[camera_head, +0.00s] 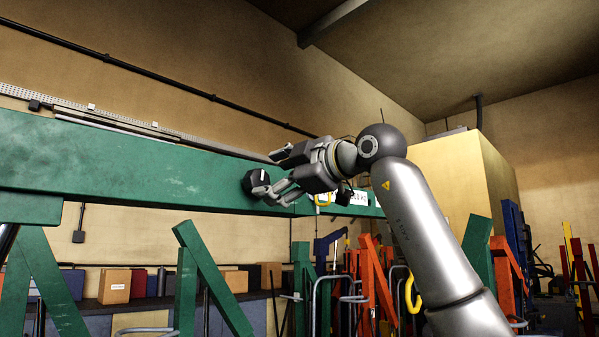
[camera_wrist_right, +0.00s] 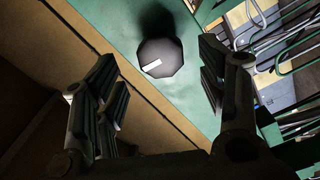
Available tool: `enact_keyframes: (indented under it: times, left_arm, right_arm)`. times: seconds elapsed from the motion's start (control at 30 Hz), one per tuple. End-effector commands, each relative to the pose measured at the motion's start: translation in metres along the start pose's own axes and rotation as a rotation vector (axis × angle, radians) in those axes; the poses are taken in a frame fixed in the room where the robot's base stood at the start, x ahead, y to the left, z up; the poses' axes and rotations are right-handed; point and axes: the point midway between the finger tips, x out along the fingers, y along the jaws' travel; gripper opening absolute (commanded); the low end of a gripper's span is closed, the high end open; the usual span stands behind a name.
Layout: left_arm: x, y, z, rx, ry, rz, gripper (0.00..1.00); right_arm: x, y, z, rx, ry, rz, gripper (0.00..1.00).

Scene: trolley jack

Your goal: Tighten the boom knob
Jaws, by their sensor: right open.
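The boom knob (camera_head: 257,182) is a black, many-sided knob on the side of the long green boom (camera_head: 120,165). In the right wrist view the knob (camera_wrist_right: 160,58) carries a small white mark and sits on the green boom face (camera_wrist_right: 115,22), above the middle of the picture. My right gripper (camera_head: 272,172) is open, with its fingers pointing left toward the knob. In the right wrist view the open fingers (camera_wrist_right: 160,85) stand on either side of the knob, with a gap to each side. My left gripper is not in view.
Green frame legs (camera_head: 215,275) stand below the boom. Orange, blue and red equipment (camera_head: 375,280) crowds the lower right. A shelf with cardboard boxes (camera_head: 114,286) runs along the back wall. A yellowish cabinet (camera_head: 452,178) stands behind my right arm. The space above the boom is clear.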

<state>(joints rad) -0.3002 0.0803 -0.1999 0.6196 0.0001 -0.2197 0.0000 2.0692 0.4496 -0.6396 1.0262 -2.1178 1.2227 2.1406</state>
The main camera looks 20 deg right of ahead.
Motion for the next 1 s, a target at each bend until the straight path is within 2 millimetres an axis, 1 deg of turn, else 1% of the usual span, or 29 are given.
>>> enact_keyframes:
  times: [0.1,0.2,0.3,0.4,0.57,1.0]
  left_arm:
    - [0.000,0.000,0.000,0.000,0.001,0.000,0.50]
    - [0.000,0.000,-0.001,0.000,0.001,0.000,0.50]
    - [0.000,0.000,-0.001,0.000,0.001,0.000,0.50]
    - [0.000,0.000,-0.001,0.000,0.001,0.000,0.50]
    - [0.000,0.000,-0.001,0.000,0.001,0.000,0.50]
    - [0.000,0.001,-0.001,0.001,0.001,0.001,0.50]
  right_arm:
    - [-0.024,0.000,0.001,-0.002,-0.002,0.002,0.66]
    - [-0.040,-0.001,0.001,-0.002,-0.002,0.000,0.66]
    - [-0.055,-0.001,0.001,-0.001,-0.002,-0.001,0.66]
    - [-0.064,-0.001,0.001,0.000,-0.002,0.000,0.66]
    - [-0.069,-0.001,0.001,0.000,-0.002,-0.002,0.66]
    - [-0.068,-0.001,0.000,0.000,-0.002,-0.002,0.66]
